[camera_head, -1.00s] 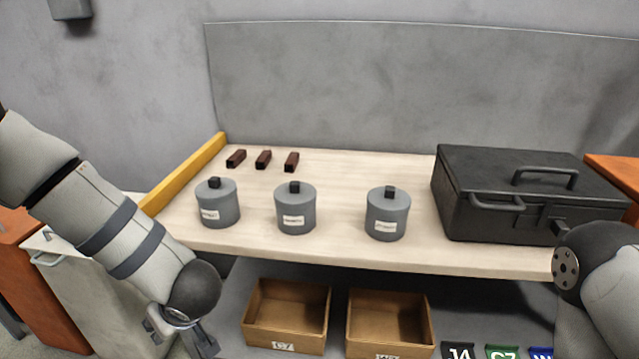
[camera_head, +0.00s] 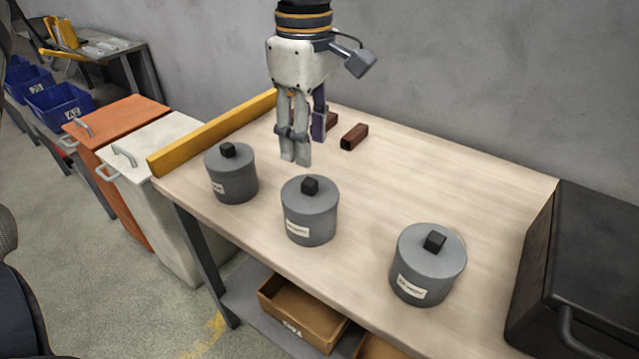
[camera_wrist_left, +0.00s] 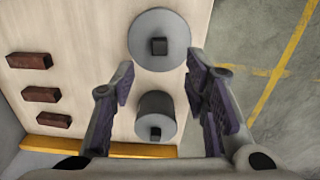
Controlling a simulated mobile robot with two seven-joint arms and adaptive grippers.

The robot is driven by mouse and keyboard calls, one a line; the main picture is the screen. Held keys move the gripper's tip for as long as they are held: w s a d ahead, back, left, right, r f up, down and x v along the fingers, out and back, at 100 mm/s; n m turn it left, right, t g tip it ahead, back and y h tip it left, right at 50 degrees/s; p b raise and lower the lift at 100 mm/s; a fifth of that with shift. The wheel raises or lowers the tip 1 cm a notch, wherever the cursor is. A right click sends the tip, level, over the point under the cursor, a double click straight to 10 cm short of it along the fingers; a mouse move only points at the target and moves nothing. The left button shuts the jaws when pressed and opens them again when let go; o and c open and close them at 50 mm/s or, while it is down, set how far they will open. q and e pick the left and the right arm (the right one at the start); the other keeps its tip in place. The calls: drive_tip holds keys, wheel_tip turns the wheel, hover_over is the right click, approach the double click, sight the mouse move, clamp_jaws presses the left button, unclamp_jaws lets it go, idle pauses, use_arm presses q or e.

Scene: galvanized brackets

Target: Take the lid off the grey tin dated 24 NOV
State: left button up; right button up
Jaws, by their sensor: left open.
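Three grey lidded tins with black square knobs and pale labels stand in a row on the bench: the left tin (camera_head: 231,178), the middle tin (camera_head: 310,217) and the right tin (camera_head: 425,272). Their label writing is too small to read, so I cannot tell which is dated 24 NOV. All lids are on. My left gripper (camera_head: 304,146) points down, open and empty, above and behind the middle tin. In the left wrist view, the middle tin (camera_wrist_left: 160,25) and left tin (camera_wrist_left: 155,103) show between and beyond the open fingers (camera_wrist_left: 160,82). My right gripper is out of view.
Dark red-brown bars (camera_head: 355,136) lie behind the tins, partly hidden by the gripper. A yellow strip (camera_head: 215,132) edges the bench's left end. A black case (camera_head: 590,260) stands at right. An open brown box (camera_head: 300,310) sits below. Bench between right tin and case is clear.

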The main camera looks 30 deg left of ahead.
sight(313, 183)
use_arm(q)
drive_tip(key=f, duration=0.8)
drive_tip(key=shift+d, duration=0.35)
drive_tip(key=shift+r, duration=0.1)
clamp_jaws()
